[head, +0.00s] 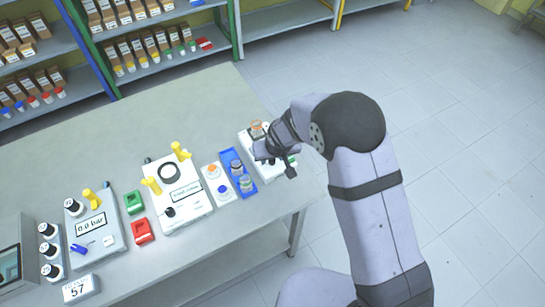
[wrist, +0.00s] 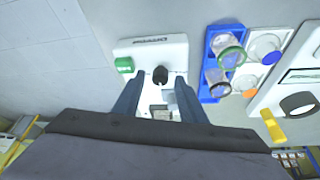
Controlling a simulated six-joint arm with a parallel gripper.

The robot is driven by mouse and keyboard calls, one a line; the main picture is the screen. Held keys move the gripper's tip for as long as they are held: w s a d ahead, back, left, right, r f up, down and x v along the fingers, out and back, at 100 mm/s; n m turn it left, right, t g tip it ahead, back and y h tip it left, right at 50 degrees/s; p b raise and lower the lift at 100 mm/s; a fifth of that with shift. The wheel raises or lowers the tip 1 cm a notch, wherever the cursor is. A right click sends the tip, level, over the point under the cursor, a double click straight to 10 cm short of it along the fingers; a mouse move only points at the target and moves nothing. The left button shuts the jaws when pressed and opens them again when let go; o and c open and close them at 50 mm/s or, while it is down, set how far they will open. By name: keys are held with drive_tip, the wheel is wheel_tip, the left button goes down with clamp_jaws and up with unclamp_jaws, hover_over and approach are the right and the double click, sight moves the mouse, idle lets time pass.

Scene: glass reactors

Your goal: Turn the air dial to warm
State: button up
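A white device (wrist: 178,52) with upside-down lettering, too small to read surely, stands at the table's end. It is partly hidden behind my gripper in the head view (head: 246,139). A black knob (wrist: 160,75) sits on its face; I take it for the air dial, but its markings cannot be read. My gripper (wrist: 158,84) is open over the device, with one finger on each side of the knob. I cannot tell if the fingers touch it. My gripper also shows from the side in the head view (head: 272,152).
A green block (wrist: 125,65) is at the device's edge. A blue tray (wrist: 211,42) with jars stands close beside it. Farther along the grey table (head: 105,165) are a white unit (head: 187,212) with yellow levers, a pressure unit (head: 108,258) and bottles. Floor lies beyond the table's end.

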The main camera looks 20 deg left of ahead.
drive_tip(key=b+v, duration=0.2)
drive_tip(key=v, duration=0.5)
idle(0.6)
drive_tip(key=s+d+f+n+g+h, duration=0.1)
drive_tip(key=s+d+f+g+h, duration=0.15)
drive_tip(key=s+d, duration=0.5)
drive_tip(key=s+d+f+g+h, duration=0.1)
drive_tip(key=s+d+f+g, duration=0.15)
drive_tip(key=s+d, duration=0.5)
drive_tip(key=s+d+r+m, duration=0.1)
drive_tip(key=d+r+m, duration=0.2)
drive_tip(key=d, duration=0.4)
drive_tip(key=s+d+r+m+t+y, duration=0.1)
drive_tip(key=s+d+r+m, duration=0.1)
drive_tip(key=d+r+m, duration=0.2)
drive_tip(key=d+r, duration=0.1)
drive_tip(key=d, duration=0.2)
drive_tip(key=shift+s+d+r, duration=0.25)
drive_tip(key=shift+s+d, duration=0.05)
